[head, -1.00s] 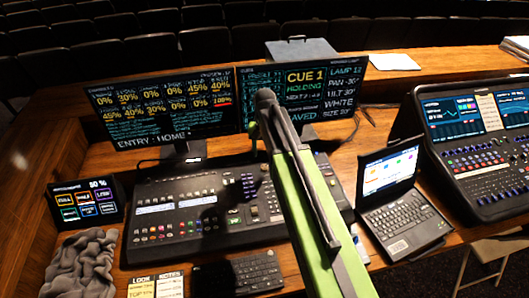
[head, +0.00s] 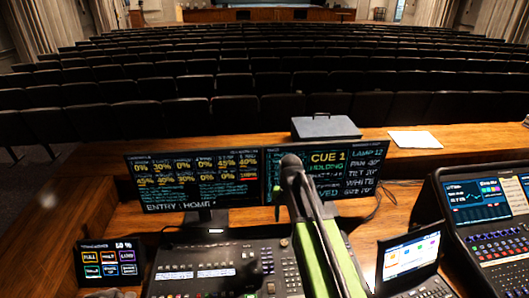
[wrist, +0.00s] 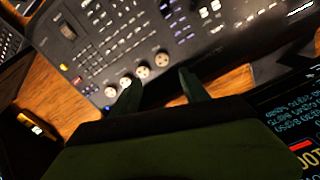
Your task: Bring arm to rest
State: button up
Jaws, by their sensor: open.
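My arm (head: 318,240), green with a dark joint at its top, reaches up from the bottom of the head view in front of the monitors. In the wrist view my gripper (wrist: 157,85) shows two dark green fingers, apart and with nothing between them. They point over the edge of the lighting console (wrist: 140,40), with round knobs beyond the tips. I cannot tell whether they touch it. In the head view the fingers are mostly hidden behind the arm.
Two monitors (head: 195,180) stand behind the console (head: 205,270). A small touchscreen (head: 110,260) is at left. A laptop (head: 408,258) and a larger mixing desk (head: 488,225) are at right. A grey case (head: 325,128) and paper (head: 414,140) lie on the rear ledge.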

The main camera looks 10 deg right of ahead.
jog(key=s+f+n+b, duration=0.1)
jog(key=s+f+b, duration=0.1)
jog(key=s, duration=0.2)
jog(key=s+f+n+b, duration=0.1)
jog(key=s+f, duration=0.2)
jog(key=s, duration=0.2)
jog(key=s+f+n+b, duration=0.1)
jog(key=s+f+b, duration=0.1)
jog(key=s, duration=0.3)
jog(key=shift+s+d+f+b, duration=0.2)
jog(key=shift+f+b, duration=0.1)
jog(key=shift+f, duration=0.2)
jog(key=shift+w+n, duration=0.3)
jog(key=shift+n, duration=0.1)
jog(key=shift+c, duration=0.3)
dwell(0.5)
